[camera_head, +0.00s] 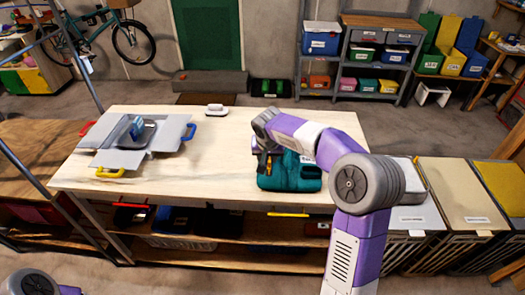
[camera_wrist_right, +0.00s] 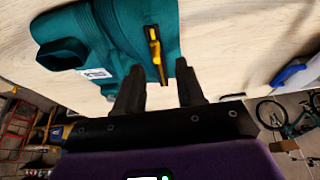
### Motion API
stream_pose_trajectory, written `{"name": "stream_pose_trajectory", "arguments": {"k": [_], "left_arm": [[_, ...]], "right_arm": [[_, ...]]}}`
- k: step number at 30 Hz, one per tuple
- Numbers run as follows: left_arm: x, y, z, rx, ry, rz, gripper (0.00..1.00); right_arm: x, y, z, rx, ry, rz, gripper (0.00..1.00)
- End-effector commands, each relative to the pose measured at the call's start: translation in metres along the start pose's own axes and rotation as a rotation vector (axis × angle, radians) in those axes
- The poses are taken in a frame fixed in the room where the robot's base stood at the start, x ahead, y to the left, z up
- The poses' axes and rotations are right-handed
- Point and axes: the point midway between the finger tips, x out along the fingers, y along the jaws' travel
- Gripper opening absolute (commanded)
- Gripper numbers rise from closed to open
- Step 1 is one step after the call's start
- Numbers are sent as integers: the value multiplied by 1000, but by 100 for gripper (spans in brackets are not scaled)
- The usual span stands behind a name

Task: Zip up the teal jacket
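The teal jacket (camera_head: 290,176) lies folded on the pale wooden table, right of its middle. It also shows in the right wrist view (camera_wrist_right: 100,35), with a white label and a yellow zip pull (camera_wrist_right: 155,50) on a dark zip strip. My right gripper (camera_wrist_right: 159,80) is open over the jacket's edge; its two dark fingers stand apart. The lower end of the zip pull shows between the fingertips, and I cannot tell whether they touch it. In the head view my right arm partly hides the jacket and gripper. My left gripper is out of view; only part of my left arm shows.
A small white-handled object (camera_head: 216,110) lies at the back edge. The table (camera_head: 215,170) is bare in the middle. Lidded hampers (camera_head: 470,195) stand at the right.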

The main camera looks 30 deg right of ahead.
Motion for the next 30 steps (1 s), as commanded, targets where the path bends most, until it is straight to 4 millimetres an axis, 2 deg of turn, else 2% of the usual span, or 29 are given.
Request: {"name": "stream_pose_trajectory", "arguments": {"k": [2, 4, 12, 18, 28, 30], "left_arm": [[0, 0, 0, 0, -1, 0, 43], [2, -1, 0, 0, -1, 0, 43], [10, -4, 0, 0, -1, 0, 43], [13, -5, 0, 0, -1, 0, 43], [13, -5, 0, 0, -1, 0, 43], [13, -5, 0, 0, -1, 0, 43]], "right_arm": [[-6, 7, -7, 19, 15, 18, 38], [-2, 8, -8, 24, 16, 25, 38], [42, 9, -8, 22, 14, 23, 38], [62, 9, -9, 21, 15, 22, 38], [65, 9, -9, 21, 16, 21, 38], [65, 9, -9, 21, 16, 21, 28]]}}
